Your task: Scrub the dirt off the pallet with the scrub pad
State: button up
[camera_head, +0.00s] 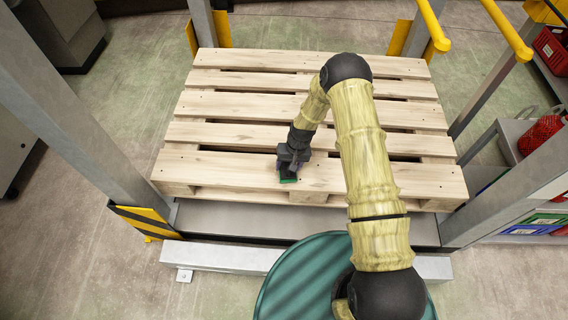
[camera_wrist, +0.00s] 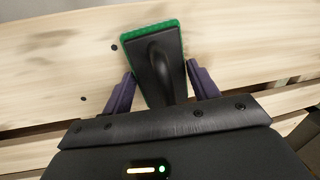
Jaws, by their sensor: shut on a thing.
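The scrub pad (camera_wrist: 150,35) has a green scrubbing layer under a black backing with a handle. My gripper (camera_wrist: 162,85) is shut on it, a purple finger on either side. In the head view my gripper (camera_head: 291,160) is over the front board, left of the picture's middle, with the pad's green edge (camera_head: 289,180) low at that board. I cannot tell whether the pad touches the wood. The pale wooden pallet (camera_head: 225,166) has several slats with gaps. The wood under the pad is hidden.
Grey posts (camera_head: 75,110) stand left and right of the pallet, with yellow guards (camera_head: 145,222) and yellow rails (camera_head: 433,22). A shelf (camera_head: 505,140) with red goods is at the right. My arm covers part of the pallet's right half.

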jog(key=shift+d, duration=0.25)
jog(key=shift+s+r, duration=0.1)
jog(key=shift+s, duration=0.15)
jog(key=shift+a, duration=0.1)
jog(key=shift+w+a, duration=0.1)
jog(key=shift+a, duration=1.2)
jog(key=shift+a+f, duration=0.2)
jog(key=shift+a, duration=0.5)
